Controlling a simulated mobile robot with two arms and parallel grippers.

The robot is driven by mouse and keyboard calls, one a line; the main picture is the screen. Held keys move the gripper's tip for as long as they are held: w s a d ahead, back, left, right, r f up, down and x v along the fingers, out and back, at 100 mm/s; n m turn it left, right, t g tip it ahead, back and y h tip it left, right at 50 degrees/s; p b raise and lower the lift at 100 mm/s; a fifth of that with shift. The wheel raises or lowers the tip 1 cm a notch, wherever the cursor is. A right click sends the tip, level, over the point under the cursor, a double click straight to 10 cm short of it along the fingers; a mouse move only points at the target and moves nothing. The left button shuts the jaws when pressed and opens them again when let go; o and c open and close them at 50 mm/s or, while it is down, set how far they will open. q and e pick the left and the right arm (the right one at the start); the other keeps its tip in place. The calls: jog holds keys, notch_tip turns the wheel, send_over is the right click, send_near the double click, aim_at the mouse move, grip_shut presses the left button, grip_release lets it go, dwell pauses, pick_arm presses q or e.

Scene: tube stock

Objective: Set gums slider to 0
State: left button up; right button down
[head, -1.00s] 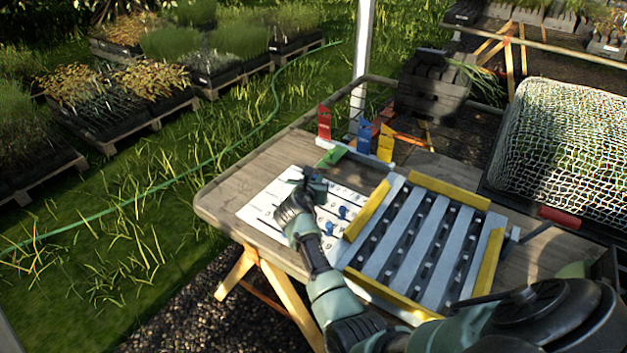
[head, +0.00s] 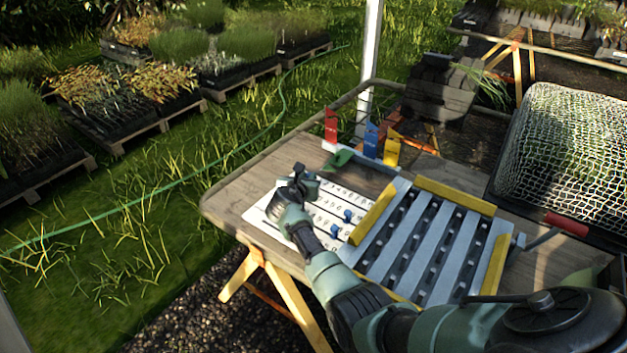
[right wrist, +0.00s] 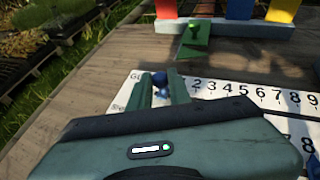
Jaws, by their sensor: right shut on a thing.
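A white slider board (head: 262,214) with rows of numbers lies on the wooden table. My right gripper (head: 299,180) is over its far left part, shut on a blue slider knob. In the right wrist view the blue knob (right wrist: 161,80) sits between the two green fingers (right wrist: 162,90), in the top row. The label starting "Gu" is left of the fingers, and the numbers 2 to 9 run to the right. The fingers hide the marks near the knob. Two other blue knobs (head: 348,215) (head: 335,230) sit further right on lower rows. My left gripper is not in view.
A grey slatted rack with yellow edges (head: 455,188) stands right of the board. Behind the board are red (head: 331,127), blue (head: 371,140) and yellow (head: 391,148) upright pieces and a green piece (head: 340,160). A netted box (head: 565,155) is at the right.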

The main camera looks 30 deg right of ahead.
jog(key=shift+w+a, duration=0.1)
jog(key=c, duration=1.4)
grip_release()
jog(key=shift+c, duration=0.2)
jog(key=shift+o, duration=0.7)
jog(key=shift+w, duration=0.1)
jog(key=shift+s+a+r, duration=0.15)
jog(key=shift+s, duration=0.05)
jog(key=p+v, duration=0.1)
jog(key=v, duration=0.6)
jog(key=shift+s+a+p, duration=0.1)
jog(key=shift+a+p, duration=0.1)
jog(key=shift+p, duration=0.15)
